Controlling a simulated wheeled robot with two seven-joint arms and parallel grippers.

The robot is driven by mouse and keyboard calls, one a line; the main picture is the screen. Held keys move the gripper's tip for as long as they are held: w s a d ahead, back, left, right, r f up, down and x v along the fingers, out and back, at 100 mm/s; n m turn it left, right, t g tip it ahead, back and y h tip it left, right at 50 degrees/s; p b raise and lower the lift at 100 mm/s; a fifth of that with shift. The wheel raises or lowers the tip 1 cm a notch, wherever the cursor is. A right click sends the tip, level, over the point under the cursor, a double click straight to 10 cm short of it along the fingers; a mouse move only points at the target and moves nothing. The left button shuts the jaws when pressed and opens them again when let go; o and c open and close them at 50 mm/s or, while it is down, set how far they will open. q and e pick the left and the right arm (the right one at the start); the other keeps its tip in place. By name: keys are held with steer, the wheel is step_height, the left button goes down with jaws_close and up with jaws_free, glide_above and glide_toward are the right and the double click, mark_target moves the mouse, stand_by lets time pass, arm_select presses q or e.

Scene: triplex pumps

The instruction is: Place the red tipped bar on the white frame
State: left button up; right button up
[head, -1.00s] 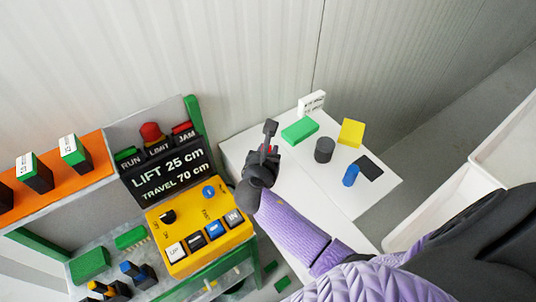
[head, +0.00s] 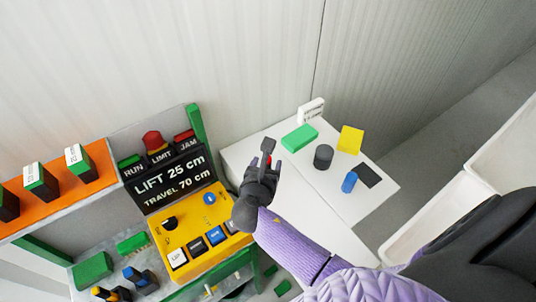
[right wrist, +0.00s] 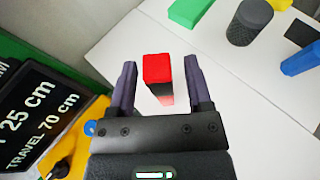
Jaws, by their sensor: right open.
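The red tipped bar (right wrist: 158,68) shows in the right wrist view between the fingers of my right gripper (right wrist: 156,82). Its red end faces the camera, with a dark and pale side below it. A narrow gap shows on each side of the bar, so the fingers are open around it. In the head view my right gripper (head: 268,158) is over the left part of a white table, and only a bit of red shows at it. I cannot tell which white thing is the white frame. My left gripper is out of view.
The white table (head: 330,215) holds a green block (head: 299,138), dark cylinder (head: 323,156), yellow block (head: 350,139), blue cylinder (head: 349,181), black flat piece (head: 369,176) and white sign (head: 311,111). A yellow control panel (head: 190,245) stands close on the left.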

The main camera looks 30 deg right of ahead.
arm_select(q)
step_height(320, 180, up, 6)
steer(key=p, duration=0.5)
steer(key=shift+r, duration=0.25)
arm_select(e)
steer(key=v, duration=0.9)
steer(key=shift+s+a+r, duration=0.2)
steer(key=shift+r, duration=0.05)
